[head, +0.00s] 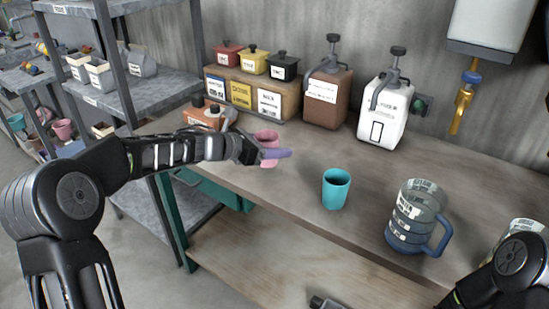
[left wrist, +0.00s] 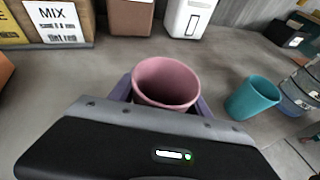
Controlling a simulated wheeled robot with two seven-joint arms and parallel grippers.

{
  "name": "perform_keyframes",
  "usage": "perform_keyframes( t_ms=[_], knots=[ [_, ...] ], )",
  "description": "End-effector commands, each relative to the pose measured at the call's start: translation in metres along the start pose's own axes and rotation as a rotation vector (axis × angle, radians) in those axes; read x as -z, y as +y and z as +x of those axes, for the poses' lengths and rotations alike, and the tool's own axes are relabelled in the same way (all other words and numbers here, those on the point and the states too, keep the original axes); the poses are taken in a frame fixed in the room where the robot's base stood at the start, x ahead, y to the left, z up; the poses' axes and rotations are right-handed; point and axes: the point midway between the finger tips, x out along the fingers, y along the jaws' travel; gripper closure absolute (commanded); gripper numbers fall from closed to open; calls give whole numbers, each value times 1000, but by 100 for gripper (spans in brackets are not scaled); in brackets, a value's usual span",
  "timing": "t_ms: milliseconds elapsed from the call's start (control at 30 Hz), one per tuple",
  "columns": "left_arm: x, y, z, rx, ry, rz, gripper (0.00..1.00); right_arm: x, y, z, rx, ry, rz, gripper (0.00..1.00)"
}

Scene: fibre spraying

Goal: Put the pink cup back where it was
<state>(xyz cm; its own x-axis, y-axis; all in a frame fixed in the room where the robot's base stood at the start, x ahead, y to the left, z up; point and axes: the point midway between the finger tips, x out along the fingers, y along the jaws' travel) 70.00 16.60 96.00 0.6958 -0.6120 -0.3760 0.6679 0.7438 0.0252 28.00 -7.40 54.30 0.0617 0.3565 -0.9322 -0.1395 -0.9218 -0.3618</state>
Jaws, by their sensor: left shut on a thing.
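The pink cup (head: 267,137) is upright between the purple fingers of my left gripper (head: 274,154), over the left part of the workbench. In the left wrist view the pink cup (left wrist: 166,82) shows its open rim, with a finger on each side. My left gripper is shut on it.
A teal cup (head: 335,189) stands to the right on the workbench (head: 290,200), with a clear blue-handled jug (head: 416,220) beyond it. Labelled bins (head: 240,92), a brown dispenser (head: 327,95) and a white dispenser (head: 383,108) line the back. Grey shelving (head: 135,92) stands left.

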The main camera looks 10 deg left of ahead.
Motion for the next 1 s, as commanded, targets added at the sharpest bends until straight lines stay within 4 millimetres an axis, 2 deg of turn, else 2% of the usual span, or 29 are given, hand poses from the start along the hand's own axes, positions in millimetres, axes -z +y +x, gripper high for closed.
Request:
perform_keyframes(
  t_ms=[67, 333, 733, 767, 1000],
  knots=[
    [2, 0, 1, 0, 0, 0, 86, 0, 0, 1, 0, 0, 0, 0],
    [33, -1, 13, 1, 0, -2, 86, 0, 2, 5, 0, 0, 0, 0],
    [38, -1, 15, 0, 0, 0, 86, 0, 3, 9, 0, 0, 0, 0],
    [37, -1, 15, 0, 0, 0, 44, 0, 3, 8, 0, 0, 0, 0],
    [36, -1, 15, 0, 0, 0, 24, 0, 3, 7, 0, 0, 0, 0]
  ],
)
